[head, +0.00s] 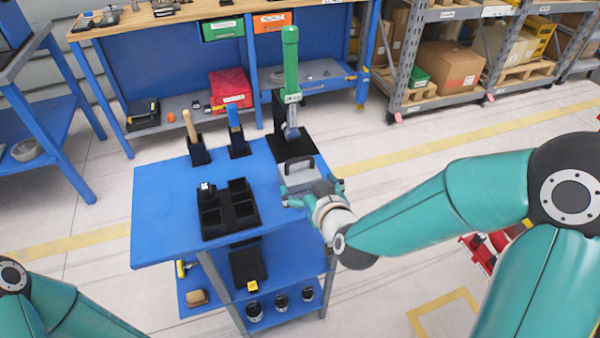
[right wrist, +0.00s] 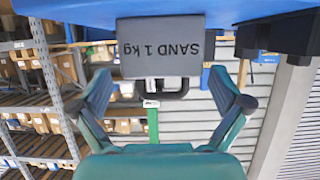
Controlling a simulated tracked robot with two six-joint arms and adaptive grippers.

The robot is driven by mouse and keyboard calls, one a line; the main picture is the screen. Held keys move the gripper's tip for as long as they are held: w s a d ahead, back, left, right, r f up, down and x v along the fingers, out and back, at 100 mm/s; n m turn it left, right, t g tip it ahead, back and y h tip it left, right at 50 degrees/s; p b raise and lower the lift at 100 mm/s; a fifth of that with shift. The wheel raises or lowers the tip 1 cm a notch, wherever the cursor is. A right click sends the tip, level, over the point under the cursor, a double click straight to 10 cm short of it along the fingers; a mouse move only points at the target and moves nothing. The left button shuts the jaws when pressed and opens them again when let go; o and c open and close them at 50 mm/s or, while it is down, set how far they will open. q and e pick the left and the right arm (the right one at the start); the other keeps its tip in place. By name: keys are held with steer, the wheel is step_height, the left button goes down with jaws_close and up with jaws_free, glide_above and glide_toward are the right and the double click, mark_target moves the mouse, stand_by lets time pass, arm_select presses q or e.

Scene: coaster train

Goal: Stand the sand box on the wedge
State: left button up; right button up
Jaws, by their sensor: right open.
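The sand box (head: 298,178) is a grey box with a dark handle on top, standing near the right edge of the blue table (head: 160,215). In the right wrist view the sand box (right wrist: 160,50) shows upside down, with "SAND 1 kg" on its near face. My right gripper (head: 311,189) is at the box's near right side. In the right wrist view its open fingers (right wrist: 162,92) are spread wide, with the handle showing between them; I cannot tell whether they touch the box. I cannot make out the wedge. My left gripper is outside the head view.
A green-topped upright tool (head: 291,62) stands in a black holder behind the box. Two smaller black holders (head: 199,152) (head: 239,147) stand left of it. A black compartment tray (head: 229,212) sits left of the box. The table's left part is bare.

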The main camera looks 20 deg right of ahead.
mark_target(299, 174)
steer(key=shift+p+x, duration=0.6)
steer(key=shift+x, duration=2.05)
steer(key=shift+a+r, duration=0.1)
steer(key=shift+r, duration=0.1)
steer(key=c, duration=1.6)
steer(key=shift+o, duration=0.2)
steer(key=shift+w+r, duration=0.15)
